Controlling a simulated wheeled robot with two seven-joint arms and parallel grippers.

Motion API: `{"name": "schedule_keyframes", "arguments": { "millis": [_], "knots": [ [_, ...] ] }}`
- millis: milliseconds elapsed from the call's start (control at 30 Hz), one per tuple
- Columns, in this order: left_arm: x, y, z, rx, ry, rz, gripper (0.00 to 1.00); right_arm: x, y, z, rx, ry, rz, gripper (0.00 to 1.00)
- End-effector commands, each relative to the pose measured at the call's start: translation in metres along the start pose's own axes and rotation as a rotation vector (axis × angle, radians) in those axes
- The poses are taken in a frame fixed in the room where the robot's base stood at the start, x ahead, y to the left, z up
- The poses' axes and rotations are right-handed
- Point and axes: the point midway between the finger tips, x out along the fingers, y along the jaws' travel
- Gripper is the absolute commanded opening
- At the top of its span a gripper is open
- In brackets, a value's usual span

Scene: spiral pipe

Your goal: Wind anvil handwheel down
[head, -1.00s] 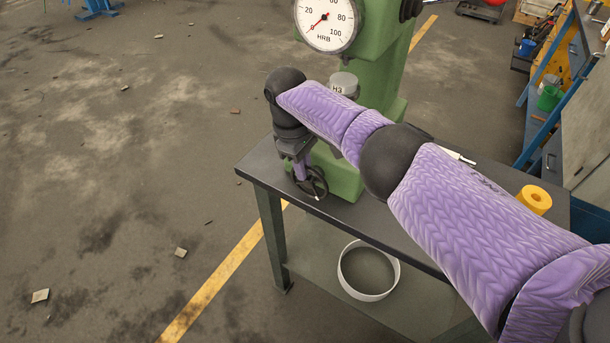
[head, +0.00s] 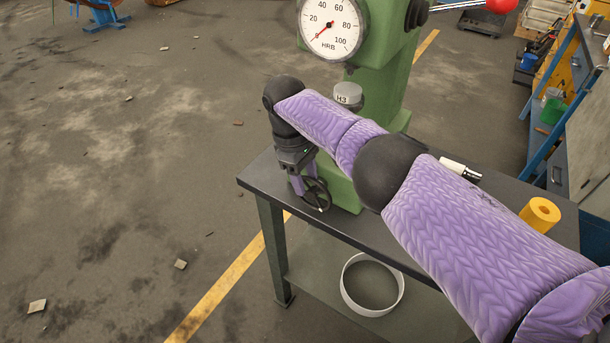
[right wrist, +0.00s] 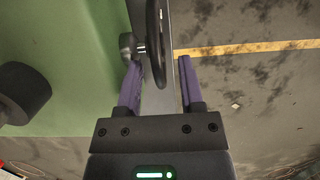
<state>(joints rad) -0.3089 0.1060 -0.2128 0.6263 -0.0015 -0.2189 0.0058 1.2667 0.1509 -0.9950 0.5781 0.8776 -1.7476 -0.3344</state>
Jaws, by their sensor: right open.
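The dark handwheel (head: 322,205) stands at the lower front of the green hardness tester (head: 375,110), above the table. It also shows edge-on in the right wrist view (right wrist: 162,72). My right gripper (head: 305,186) reaches down to the wheel with its purple fingers open. In the right wrist view the rim lies between the spread fingers of the gripper (right wrist: 158,68), with a clear gap to the right finger. The rim is closer to the left finger; contact cannot be told. The block marked H3 (head: 348,94) sits on the anvil post under the dial. My left gripper is out of view.
The dial (head: 331,27) has its red needle near the low end. A pale hoop (head: 345,285) rests on the lower shelf. Floor left of the table is mostly clear.

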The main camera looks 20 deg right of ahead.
Motion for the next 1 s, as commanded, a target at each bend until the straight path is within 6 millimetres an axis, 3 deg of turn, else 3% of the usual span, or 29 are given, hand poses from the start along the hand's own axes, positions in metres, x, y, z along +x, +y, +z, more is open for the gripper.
{"name": "schedule_keyframes", "arguments": {
  "millis": [167,467,633,1000],
  "knots": [
    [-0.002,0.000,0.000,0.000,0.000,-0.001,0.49,-0.010,0.000,0.000,0.000,0.001,0.000,0.49],
    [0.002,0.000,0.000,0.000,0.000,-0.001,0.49,-0.075,0.000,-0.001,0.001,0.003,0.001,0.49],
    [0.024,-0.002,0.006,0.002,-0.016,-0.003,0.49,-0.089,0.001,-0.002,0.002,0.001,0.000,0.49],
    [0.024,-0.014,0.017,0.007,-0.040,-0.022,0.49,-0.099,0.000,0.000,-0.001,0.000,0.000,0.49]
  ]
}}
